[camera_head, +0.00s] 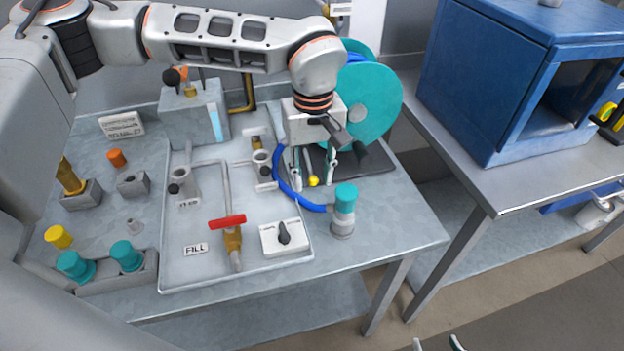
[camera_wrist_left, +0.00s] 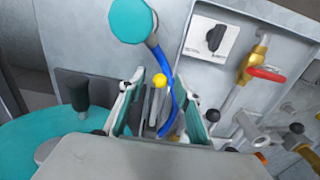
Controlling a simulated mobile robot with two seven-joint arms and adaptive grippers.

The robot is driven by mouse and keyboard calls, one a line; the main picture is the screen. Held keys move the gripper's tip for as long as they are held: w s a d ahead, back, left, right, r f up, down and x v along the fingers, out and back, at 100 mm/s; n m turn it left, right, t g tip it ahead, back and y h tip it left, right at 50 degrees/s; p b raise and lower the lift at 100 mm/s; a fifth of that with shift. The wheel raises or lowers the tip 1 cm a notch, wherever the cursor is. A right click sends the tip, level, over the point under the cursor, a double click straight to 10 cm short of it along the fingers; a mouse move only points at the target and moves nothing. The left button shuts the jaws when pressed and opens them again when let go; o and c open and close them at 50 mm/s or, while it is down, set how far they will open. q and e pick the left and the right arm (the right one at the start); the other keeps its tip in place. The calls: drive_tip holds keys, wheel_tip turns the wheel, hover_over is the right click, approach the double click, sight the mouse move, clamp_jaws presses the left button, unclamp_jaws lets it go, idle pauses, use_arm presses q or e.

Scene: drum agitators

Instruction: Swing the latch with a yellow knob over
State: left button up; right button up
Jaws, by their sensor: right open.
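The small yellow knob (camera_head: 313,181) of the latch shows low between my left gripper's fingers, beside the base of the teal drum reel. In the left wrist view the yellow knob (camera_wrist_left: 160,81) stands between the two spread fingertips, with a gap on both sides. The latch arm under it is mostly hidden. My left gripper (camera_head: 314,170) is open, pointing down, and holds nothing. Only the fingertips of my right gripper (camera_head: 437,344) show at the bottom edge of the head view, apart and empty, far from the latch.
The teal reel (camera_head: 372,105) stands right behind my left gripper. A blue hose (camera_head: 279,175) curves close to the fingers towards a teal-capped fitting (camera_head: 344,210). A switch box (camera_head: 286,237) and a red-handled valve (camera_head: 228,222) lie in front. The table's front right corner is clear.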

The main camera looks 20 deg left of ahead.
use_arm(q)
drive_tip(key=shift+f, duration=0.5)
idle(0.4)
clamp_jaws()
